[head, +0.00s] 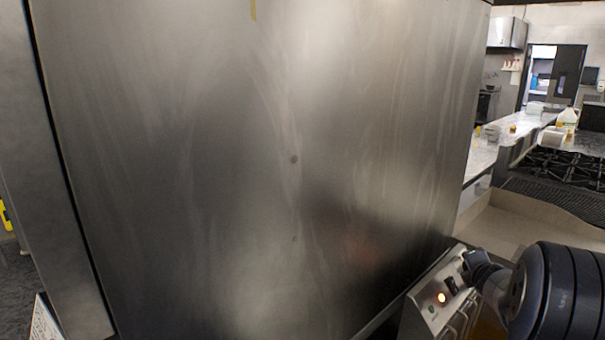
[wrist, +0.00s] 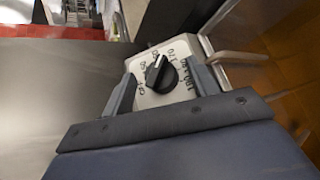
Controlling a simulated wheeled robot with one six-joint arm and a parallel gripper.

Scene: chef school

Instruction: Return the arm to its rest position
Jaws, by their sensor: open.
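My gripper (wrist: 162,88) is open in the wrist view. Its two dark fingers stand on either side of a black knob (wrist: 161,74) on a pale dial plate (wrist: 150,97) with printed numbers. I cannot tell whether the fingers touch the plate; a gap shows between each finger and the knob. In the head view my arm reaches in from the lower right, in front of a steel control panel (head: 437,298) with a glowing orange light. The fingers are mostly hidden there.
A large steel panel (head: 260,150) fills most of the head view, close to the control panel. A gas stove top (head: 560,168) and a white counter (head: 482,158) with bottles lie at the right. Tiled floor (wrist: 295,75) shows at the right of the wrist view.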

